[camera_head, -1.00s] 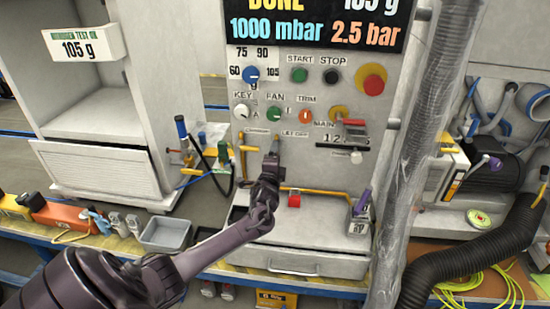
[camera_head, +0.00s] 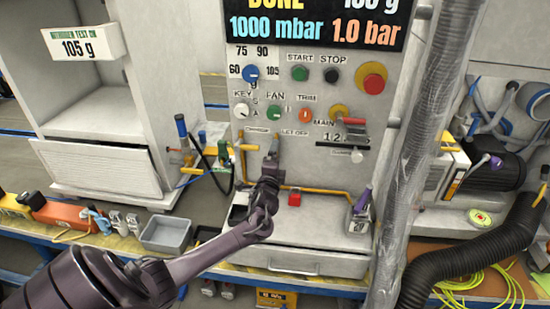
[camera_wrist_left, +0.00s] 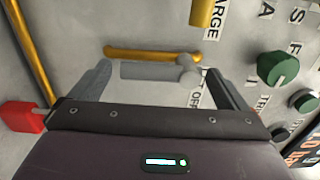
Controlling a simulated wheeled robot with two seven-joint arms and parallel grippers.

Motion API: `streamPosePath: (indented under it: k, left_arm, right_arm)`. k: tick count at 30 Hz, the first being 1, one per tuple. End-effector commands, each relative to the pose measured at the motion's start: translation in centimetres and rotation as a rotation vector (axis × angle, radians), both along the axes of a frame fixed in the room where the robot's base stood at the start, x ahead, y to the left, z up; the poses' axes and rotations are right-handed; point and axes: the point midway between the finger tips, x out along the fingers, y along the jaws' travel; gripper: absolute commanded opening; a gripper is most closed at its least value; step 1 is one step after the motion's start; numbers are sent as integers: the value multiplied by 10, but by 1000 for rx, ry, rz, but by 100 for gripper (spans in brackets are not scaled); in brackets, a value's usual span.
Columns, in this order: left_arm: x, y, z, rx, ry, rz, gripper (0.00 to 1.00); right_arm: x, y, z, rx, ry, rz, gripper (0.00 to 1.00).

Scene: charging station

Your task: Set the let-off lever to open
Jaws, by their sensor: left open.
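The let-off lever is a grey bar with a round hub, seen in the left wrist view (camera_wrist_left: 150,70) beside the LET OFF label (camera_wrist_left: 196,88). It lies crosswise between the two fingers of my left gripper (camera_wrist_left: 165,82), which is open. I cannot tell whether a finger touches it. In the head view my left gripper (camera_head: 271,163) is up against the panel under the LET OFF label (camera_head: 296,133) and mostly hides the lever. The display (camera_head: 315,25) reads 1000 mbar and 1.0 bar. My right gripper is not in view.
The yellow charge handle (camera_head: 248,148) is close on the left of my gripper. A yellow pipe (camera_head: 325,192), a red block (camera_head: 295,198) and a purple-topped fitting (camera_head: 361,210) are below right. A wrapped column (camera_head: 405,150) stands at the right.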

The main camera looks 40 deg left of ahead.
Motion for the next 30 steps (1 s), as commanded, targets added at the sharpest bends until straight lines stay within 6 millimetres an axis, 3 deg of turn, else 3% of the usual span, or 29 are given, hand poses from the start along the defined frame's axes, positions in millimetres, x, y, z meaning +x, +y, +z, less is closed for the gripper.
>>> streamPosePath:
  k: [6,12,30]
  left_arm:
    - [-32,-19,-2,-1,3,-2,96]
    - [-49,-30,-1,0,1,0,96]
    - [-51,-32,0,-1,0,0,96]
  right_arm:
    - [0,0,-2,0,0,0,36]
    - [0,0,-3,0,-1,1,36]
    - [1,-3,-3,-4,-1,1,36]
